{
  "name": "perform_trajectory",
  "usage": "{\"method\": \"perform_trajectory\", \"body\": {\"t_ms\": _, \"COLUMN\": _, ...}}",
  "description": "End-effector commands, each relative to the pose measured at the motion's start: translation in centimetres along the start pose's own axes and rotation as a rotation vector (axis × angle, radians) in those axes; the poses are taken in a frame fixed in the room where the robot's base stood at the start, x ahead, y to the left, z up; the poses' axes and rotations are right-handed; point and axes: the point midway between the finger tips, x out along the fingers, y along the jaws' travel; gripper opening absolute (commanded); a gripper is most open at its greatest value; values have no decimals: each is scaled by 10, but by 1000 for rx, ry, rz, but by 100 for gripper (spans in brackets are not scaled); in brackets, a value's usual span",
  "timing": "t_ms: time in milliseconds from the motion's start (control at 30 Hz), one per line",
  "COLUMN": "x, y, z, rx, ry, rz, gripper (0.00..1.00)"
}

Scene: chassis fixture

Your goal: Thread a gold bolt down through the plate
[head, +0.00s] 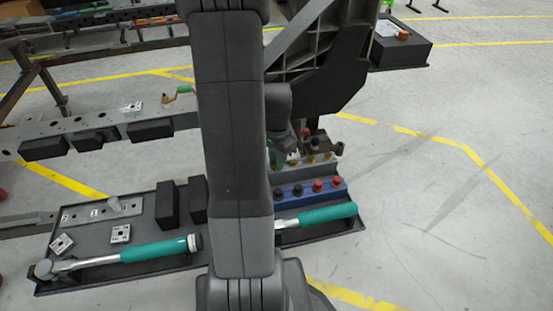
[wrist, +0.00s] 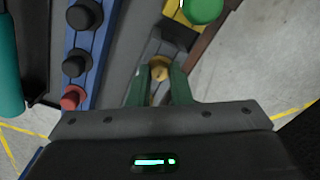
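Gold bolts (head: 311,161) stand in a grey holder behind a blue holder in the head view. In the wrist view, a gold bolt head (wrist: 159,69) lies between the tips of the two green fingers of my gripper (wrist: 160,76). I cannot tell whether the fingers press on it or only flank it. More gold shows lower between the fingers. In the head view my arm hides most of the gripper, beside the holders. A long grey rail with holes (head: 75,137) runs at left. A grey perforated plate (head: 80,215) lies on the black tray; which is the task's plate is unclear.
The blue holder (head: 310,188) carries black and red bolts. Two teal-handled tools (head: 155,251) (head: 318,215) lie on the black tray (head: 180,268), with dark blocks and small white brackets. A green round knob (wrist: 203,8) is close beyond the fingers. Open floor lies at right.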

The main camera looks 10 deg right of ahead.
Motion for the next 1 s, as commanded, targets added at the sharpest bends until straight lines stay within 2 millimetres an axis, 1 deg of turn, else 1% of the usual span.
{"method": "perform_trajectory", "body": {"t_ms": 233, "x": 0, "y": 0, "z": 0, "rx": 0, "ry": 0, "rz": 0, "gripper": 0}}
{"method": "perform_trajectory", "body": {"t_ms": 333, "x": -4, "y": 0, "z": 0, "rx": 0, "ry": 0, "rz": 0, "gripper": 0}}
{"method": "perform_trajectory", "body": {"t_ms": 1000, "x": -55, "y": 0, "z": 0, "rx": 0, "ry": 0, "rz": 0, "gripper": 0}}
